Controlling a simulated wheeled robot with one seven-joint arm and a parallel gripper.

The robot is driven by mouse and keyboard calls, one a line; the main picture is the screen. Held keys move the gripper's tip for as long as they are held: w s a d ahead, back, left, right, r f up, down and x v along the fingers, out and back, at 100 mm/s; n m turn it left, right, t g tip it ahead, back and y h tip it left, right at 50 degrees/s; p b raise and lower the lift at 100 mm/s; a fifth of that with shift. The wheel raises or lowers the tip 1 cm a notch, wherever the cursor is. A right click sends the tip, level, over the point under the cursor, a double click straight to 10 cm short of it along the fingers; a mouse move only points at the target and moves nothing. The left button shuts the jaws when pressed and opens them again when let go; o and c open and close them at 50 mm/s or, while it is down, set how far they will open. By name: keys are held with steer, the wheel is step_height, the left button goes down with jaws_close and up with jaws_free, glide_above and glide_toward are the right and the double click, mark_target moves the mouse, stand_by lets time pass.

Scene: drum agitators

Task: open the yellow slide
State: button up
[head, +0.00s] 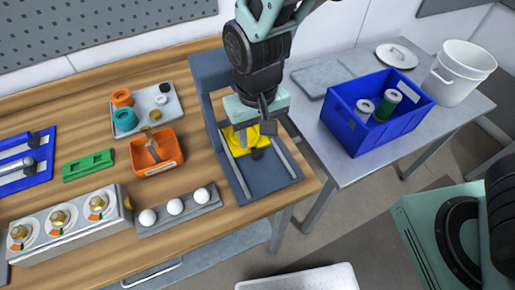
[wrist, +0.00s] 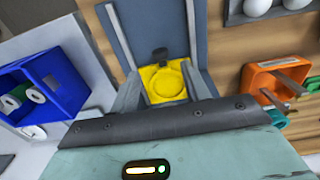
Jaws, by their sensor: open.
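The yellow slide (head: 240,140) is a flat yellow plate with a round recess and a dark knob (head: 257,154) on its front edge. It sits between two light rails in a blue-grey frame (head: 236,185) on the wooden bench. It also shows in the wrist view (wrist: 165,84), with the knob (wrist: 160,54) at its far edge. My gripper (head: 268,112) is over the rear part of the slide and hides some of it. Contact cannot be told.
A blue crate (head: 349,120) with cans stands on the grey table at right, near a white bucket (head: 464,72). An orange bin (head: 158,165) and a rack of white balls (head: 178,215) are left of the frame. The rails ahead of the knob are clear.

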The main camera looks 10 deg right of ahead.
mark_target(257, 153)
step_height(257, 153, down, 7)
steer(key=shift+f, duration=0.1)
stand_by(0.3)
